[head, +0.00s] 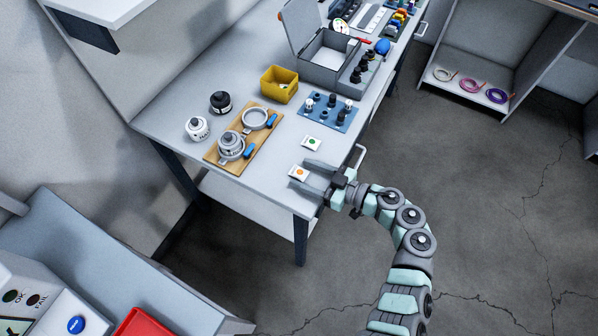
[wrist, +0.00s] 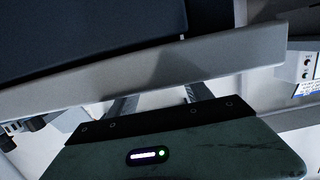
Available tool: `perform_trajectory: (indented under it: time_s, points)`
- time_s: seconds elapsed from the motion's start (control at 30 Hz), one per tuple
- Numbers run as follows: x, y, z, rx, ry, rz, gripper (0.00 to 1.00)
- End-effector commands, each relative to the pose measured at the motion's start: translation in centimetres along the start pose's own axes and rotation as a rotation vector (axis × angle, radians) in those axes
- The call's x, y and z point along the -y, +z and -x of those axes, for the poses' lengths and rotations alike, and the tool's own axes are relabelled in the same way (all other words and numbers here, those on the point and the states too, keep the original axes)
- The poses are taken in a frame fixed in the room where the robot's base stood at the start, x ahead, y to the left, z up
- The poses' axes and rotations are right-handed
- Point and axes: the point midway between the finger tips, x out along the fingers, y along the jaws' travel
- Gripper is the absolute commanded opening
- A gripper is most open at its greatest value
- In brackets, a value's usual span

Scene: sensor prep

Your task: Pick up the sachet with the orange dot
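The sachet with the orange dot (head: 299,173) is a small white square near the front corner of the workbench in the head view. A similar sachet with a green dot (head: 311,143) lies just behind it. My gripper (head: 303,174) is open, its two fingers pointing left over the bench edge. In the head view the orange-dot sachet shows between the fingertips; I cannot tell the fingers' height above it or whether they touch it. In the wrist view the fingers (wrist: 158,100) show apart, partly hidden by a grey slab-like edge; no sachet is visible there.
The workbench (head: 262,205) holds a wooden board (head: 212,156) with round parts, a yellow bin (head: 279,84), a blue plate (head: 327,112) with dark and pale pegs, and an open grey box (head: 318,58). A metal handle (head: 359,156) juts from the bench edge near my gripper.

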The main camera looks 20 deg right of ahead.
Motion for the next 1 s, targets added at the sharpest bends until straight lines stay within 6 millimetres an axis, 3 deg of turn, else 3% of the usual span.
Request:
perform_trajectory:
  time_s: [0.7,1.0]
  points:
    - [0.02,0.00,0.01,0.000,0.000,0.000,0.00]
    - [0.01,-0.22,0.05,0.000,0.000,0.001,0.00]
